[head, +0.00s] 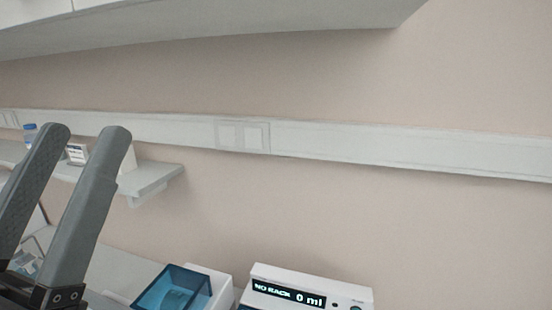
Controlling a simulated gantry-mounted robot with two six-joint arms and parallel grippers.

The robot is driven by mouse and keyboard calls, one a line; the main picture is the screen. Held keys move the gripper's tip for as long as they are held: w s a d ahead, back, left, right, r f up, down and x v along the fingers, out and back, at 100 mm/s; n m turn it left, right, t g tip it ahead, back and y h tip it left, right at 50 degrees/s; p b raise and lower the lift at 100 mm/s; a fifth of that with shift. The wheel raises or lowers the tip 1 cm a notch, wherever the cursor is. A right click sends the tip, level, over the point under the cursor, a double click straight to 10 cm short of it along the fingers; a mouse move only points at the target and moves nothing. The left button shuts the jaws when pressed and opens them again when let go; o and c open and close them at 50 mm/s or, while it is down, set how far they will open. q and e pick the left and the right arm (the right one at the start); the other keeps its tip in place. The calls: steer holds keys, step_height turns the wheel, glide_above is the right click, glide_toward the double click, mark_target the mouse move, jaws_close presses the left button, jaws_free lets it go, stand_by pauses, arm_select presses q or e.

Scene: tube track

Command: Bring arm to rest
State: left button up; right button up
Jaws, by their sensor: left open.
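My left gripper (88,132) is at the left of the head view, its two grey fingers pointing up and standing apart. Nothing is between the fingertips. It is in front of the wall shelf and hides part of it. My right gripper is not in view.
A grey shelf (150,178) on the left wall holds a blue-capped bottle (30,134) and small boxes (77,153). Below are a blue-windowed device (172,290) and a white instrument (312,287) reading "NO RACK 0 ml". A cabinet (200,28) hangs above.

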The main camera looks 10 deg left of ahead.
arm_select(q)
step_height(320, 180, up, 18)
steer(key=p, duration=1.7)
steer(key=shift+r+p, duration=0.2)
steer(key=shift+p, duration=0.1)
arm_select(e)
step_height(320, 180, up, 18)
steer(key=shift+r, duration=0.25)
arm_select(q)
steer(key=shift+w+a+f, duration=0.1)
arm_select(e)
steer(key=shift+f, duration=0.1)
